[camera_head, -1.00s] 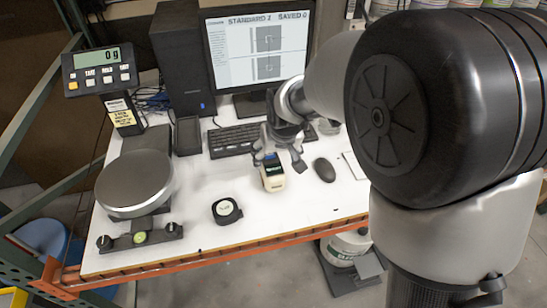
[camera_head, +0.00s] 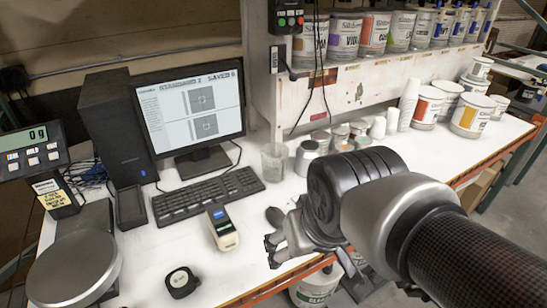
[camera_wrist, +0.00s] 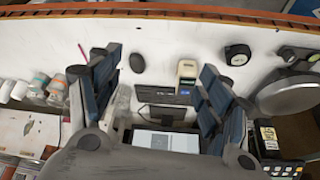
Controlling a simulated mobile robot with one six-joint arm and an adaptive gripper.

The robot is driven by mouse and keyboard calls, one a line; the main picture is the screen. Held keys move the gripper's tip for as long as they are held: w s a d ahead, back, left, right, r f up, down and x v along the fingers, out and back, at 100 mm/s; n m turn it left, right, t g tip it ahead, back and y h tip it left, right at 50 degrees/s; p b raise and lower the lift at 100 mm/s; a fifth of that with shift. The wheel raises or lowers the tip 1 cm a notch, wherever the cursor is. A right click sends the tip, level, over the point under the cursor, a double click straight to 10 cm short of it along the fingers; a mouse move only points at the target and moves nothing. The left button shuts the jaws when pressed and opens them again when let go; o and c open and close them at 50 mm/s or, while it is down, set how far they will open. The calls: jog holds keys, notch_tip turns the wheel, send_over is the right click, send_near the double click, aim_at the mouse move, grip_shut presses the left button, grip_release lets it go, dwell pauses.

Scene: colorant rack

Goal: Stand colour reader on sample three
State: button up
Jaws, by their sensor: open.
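I cannot pick out sample three; several small jars (camera_head: 340,134) stand at the back of the bench, with no readable numbers.
A monitor (camera_head: 190,108) and keyboard (camera_head: 206,194) stand behind the reader. A mouse (camera_head: 274,216) is close to my gripper. A tape measure (camera_head: 181,282) and round scale (camera_head: 75,268) are left. A clear cup (camera_head: 273,162), paper cups (camera_head: 408,100) and paint tubs (camera_head: 470,114) line the back.

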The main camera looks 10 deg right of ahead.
jog(key=s+d, duration=0.2)
jog(key=s, duration=0.5)
jog(key=shift+f+m, duration=0.35)
jog(key=shift+m, duration=0.05)
